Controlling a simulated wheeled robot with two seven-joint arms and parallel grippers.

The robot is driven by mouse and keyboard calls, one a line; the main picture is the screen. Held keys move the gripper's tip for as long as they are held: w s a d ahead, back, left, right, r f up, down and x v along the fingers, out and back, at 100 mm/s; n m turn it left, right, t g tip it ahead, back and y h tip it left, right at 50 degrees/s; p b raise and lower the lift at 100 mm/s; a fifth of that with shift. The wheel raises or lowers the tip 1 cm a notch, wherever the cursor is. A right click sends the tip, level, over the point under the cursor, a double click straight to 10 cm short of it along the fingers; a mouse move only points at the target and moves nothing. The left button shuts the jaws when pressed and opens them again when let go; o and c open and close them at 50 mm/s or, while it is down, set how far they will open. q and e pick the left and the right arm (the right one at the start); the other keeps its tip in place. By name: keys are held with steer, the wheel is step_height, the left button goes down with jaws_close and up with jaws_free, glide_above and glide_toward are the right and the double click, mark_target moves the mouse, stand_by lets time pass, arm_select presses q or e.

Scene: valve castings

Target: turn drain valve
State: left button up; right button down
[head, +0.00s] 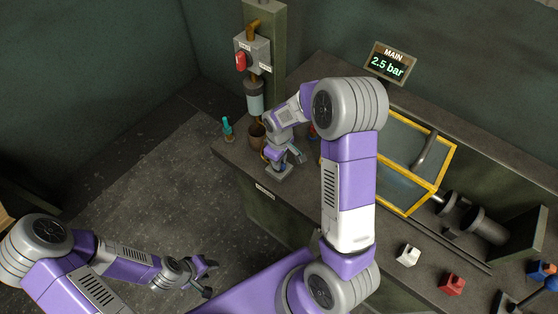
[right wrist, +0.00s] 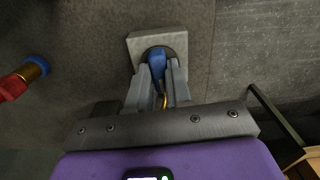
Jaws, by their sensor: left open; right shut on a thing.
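My right gripper (head: 289,158) is low over the left end of the bench. In the right wrist view the right gripper (right wrist: 158,78) is shut on a blue valve handle (right wrist: 157,60). The handle stands on a square grey base (right wrist: 140,45), which also shows below the gripper in the head view (head: 279,173). A thin yellow piece shows between the fingers; the lower handle is hidden. My left gripper (head: 206,277) is open and empty, away from the bench over the floor at the lower left.
A display (head: 389,65) reads MAIN 2.5 bar. A brown cup (head: 256,136) and a teal bottle-like item (head: 227,128) stand left of the right gripper. The floor at left is clear.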

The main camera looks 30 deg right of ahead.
steer(key=shift+m, duration=0.4)
steer(key=c, duration=1)
jaws_free()
steer(key=shift+c, duration=0.2)
step_height(320, 180, up, 8)
steer(key=shift+f+p, duration=0.2)
steer(key=shift+p, duration=0.45)
